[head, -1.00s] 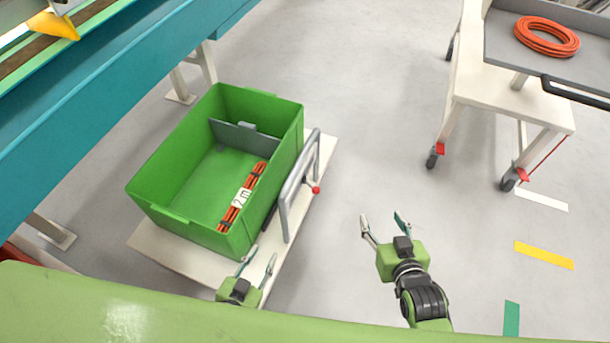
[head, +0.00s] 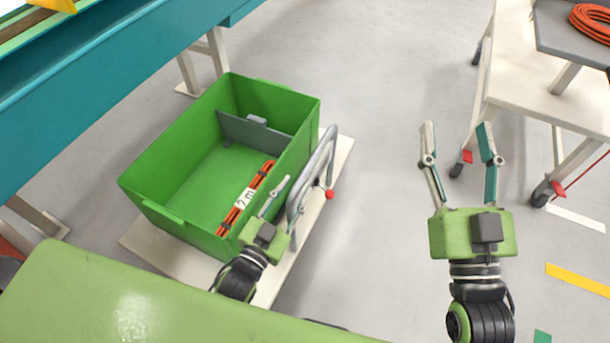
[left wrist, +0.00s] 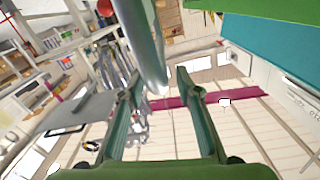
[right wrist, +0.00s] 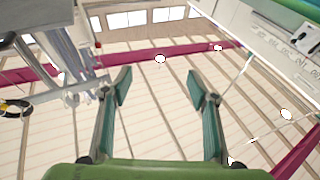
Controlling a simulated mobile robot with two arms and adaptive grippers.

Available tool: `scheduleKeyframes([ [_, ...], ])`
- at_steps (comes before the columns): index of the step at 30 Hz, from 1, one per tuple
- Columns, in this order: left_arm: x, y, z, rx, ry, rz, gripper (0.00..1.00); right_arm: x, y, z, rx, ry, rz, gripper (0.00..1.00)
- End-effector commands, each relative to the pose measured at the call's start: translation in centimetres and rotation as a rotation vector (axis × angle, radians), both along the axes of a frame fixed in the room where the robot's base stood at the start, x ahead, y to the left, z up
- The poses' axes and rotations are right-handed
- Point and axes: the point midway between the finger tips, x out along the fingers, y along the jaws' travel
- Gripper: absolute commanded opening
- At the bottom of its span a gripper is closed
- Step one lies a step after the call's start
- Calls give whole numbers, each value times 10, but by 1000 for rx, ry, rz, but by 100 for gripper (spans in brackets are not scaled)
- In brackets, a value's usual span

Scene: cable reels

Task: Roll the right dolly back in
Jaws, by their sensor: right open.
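A low pale dolly (head: 342,157) stands on the floor with a green crate (head: 165,190) on it. Its grey tubular handle (head: 329,150) rises along the crate's right side, with a red knob (head: 330,194) beside it. My left gripper (head: 284,198) is at the near end of this handle. In the left wrist view the grey handle bar (left wrist: 146,40) comes down between the spread fingers (left wrist: 160,85), which look open. In the head view the handle partly hides one left finger. My right gripper (head: 457,130) is open and empty, above the floor right of the dolly.
The crate holds an orange cable bundle (head: 263,177) with a white label and a grey divider. A teal bench (head: 120,75) stands at left. A white cart (head: 535,90) with a grey tray and orange coil is at right. Clear floor lies between dolly and cart.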

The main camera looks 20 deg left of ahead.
Motion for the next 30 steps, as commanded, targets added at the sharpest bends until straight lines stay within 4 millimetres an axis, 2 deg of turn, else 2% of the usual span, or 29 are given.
scheduleKeyframes([
  [1, 11, -2, 0, -1, -4, 0, 32, -4, 1, 8, 14, -50, 3, 54],
  [6, 36, -8, -1, 0, -3, -1, 32, -19, 1, 38, 58, -206, 13, 54],
  [12, 54, -11, -1, 0, 0, 0, 32, -35, -1, 61, 93, -329, 19, 54],
  [24, 60, -12, 0, -1, 1, 0, 32, -42, -2, 69, 106, -372, 21, 54],
  [25, 60, -12, 0, -1, 1, 0, 29, -42, -2, 69, 106, -372, 21, 54],
  [28, 60, -12, 0, 0, 1, 0, 3, -42, -2, 69, 106, -372, 21, 54],
  [30, 60, -12, 0, 0, 1, 0, 0, -42, -2, 69, 106, -372, 21, 54],
])
